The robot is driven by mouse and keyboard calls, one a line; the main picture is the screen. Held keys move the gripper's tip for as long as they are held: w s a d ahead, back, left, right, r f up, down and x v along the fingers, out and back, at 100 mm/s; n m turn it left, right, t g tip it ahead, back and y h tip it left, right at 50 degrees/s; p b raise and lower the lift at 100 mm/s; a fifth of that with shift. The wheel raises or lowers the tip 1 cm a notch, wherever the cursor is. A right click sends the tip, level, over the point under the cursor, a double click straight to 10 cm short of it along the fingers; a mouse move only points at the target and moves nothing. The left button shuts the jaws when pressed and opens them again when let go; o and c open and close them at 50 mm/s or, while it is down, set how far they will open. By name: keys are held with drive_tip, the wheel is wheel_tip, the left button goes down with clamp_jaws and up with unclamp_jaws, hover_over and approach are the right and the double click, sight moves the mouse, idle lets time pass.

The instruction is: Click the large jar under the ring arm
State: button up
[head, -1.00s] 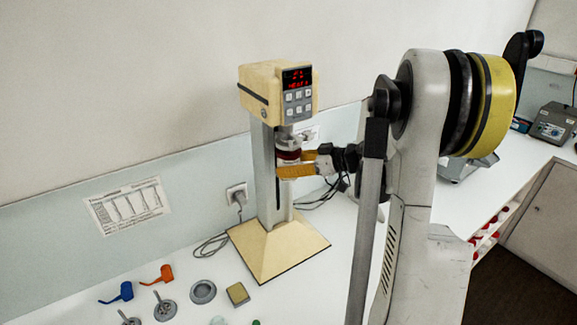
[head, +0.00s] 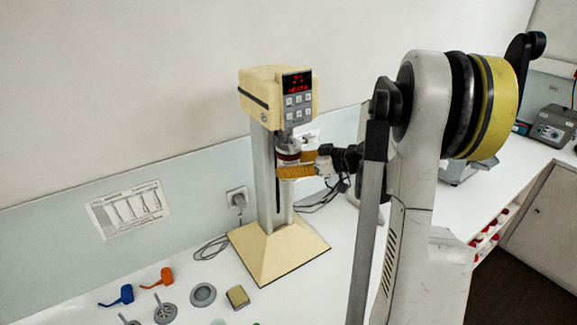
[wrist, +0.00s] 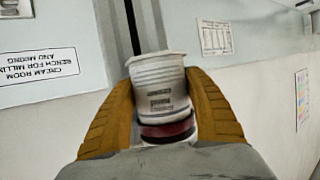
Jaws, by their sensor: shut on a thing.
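The large jar (wrist: 158,84) is white with printed text and a dark red band at one end. In the wrist view it stands between the two yellow fingers of my gripper (wrist: 160,95), which is shut on it. In the head view my gripper (head: 292,165) holds the jar (head: 288,157) at the front of the mill's column, with the red part showing above the fingers. Whether jar and ring touch or have locked, I cannot tell. The fingers hide the jar's lower part.
The mill's flat base (head: 278,250) stands on the white bench. A blue part (head: 122,295), an orange part (head: 160,277), a grey ring (head: 203,294) and a small sponge-like block (head: 237,297) lie at the front left. Cables run behind the column.

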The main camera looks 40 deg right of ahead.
drive_tip(key=shift+r, duration=0.2)
drive_tip(key=o, duration=1.8)
drive_tip(key=shift+c, duration=0.2)
drive_tip(key=p+v, duration=0.1)
drive_tip(key=v, duration=0.8)
